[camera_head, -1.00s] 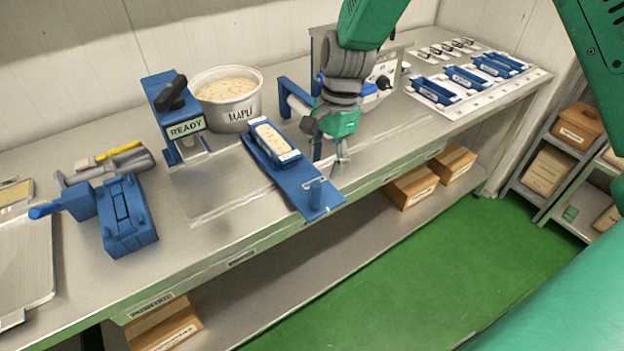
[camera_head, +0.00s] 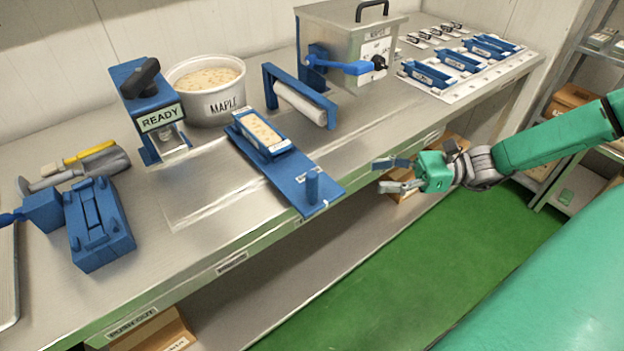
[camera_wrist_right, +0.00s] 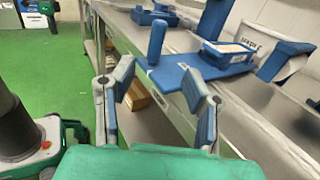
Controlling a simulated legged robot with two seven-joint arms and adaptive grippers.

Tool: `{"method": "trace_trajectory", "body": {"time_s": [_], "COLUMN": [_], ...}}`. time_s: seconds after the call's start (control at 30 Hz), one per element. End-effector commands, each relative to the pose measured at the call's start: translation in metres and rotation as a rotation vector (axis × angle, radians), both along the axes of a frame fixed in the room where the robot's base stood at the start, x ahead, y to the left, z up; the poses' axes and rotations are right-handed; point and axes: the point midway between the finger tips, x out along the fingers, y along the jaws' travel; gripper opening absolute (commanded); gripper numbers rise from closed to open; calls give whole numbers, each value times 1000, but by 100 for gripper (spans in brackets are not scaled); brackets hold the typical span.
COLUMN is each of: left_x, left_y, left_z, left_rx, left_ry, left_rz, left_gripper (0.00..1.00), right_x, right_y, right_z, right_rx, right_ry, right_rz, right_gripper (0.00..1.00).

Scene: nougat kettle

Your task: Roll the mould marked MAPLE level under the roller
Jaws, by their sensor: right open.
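The filled mould (camera_head: 262,136), a blue tray of pale nougat, sits on a blue sliding board (camera_head: 296,187) with an upright peg handle (camera_head: 312,184) at its front end. The mould also shows in the right wrist view (camera_wrist_right: 228,52). The roller (camera_head: 300,103), a pale cylinder in a blue frame, stands to the right of the mould, and the mould is not under it. My right gripper (camera_head: 384,175) is open and empty, off the table's front edge, right of the peg and apart from it. My left gripper is not in view.
A white tub marked MAPLE (camera_head: 208,92) and a blue READY stand (camera_head: 152,112) are behind and left. A steel kettle box (camera_head: 352,48) with a blue lever stands behind the roller. A blue press (camera_head: 98,225) is at left. Several moulds lie on the white mat (camera_head: 470,72).

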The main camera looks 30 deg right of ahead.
Motion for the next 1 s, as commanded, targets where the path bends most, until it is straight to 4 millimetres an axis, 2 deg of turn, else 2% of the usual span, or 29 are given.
{"method": "trace_trajectory", "body": {"time_s": [0.17, 0.27, 0.43, 0.6, 0.8, 1.0], "left_x": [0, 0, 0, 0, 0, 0], "left_y": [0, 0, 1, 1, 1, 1], "left_z": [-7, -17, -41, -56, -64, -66], "left_rx": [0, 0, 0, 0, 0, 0], "left_ry": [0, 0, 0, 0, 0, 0], "left_rz": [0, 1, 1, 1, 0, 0], "left_gripper": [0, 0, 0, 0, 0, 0], "right_x": [2, 8, 24, 42, 57, 64], "right_y": [9, 21, 50, 78, 106, 119], "right_z": [-1, -3, -6, -5, -2, 1], "right_rx": [20, 19, 20, 21, 21, 18], "right_ry": [-11, -11, -7, -6, -8, -9], "right_rz": [-18, -14, -12, -12, -14, -16], "right_gripper": [43, 43, 43, 43, 43, 43]}}
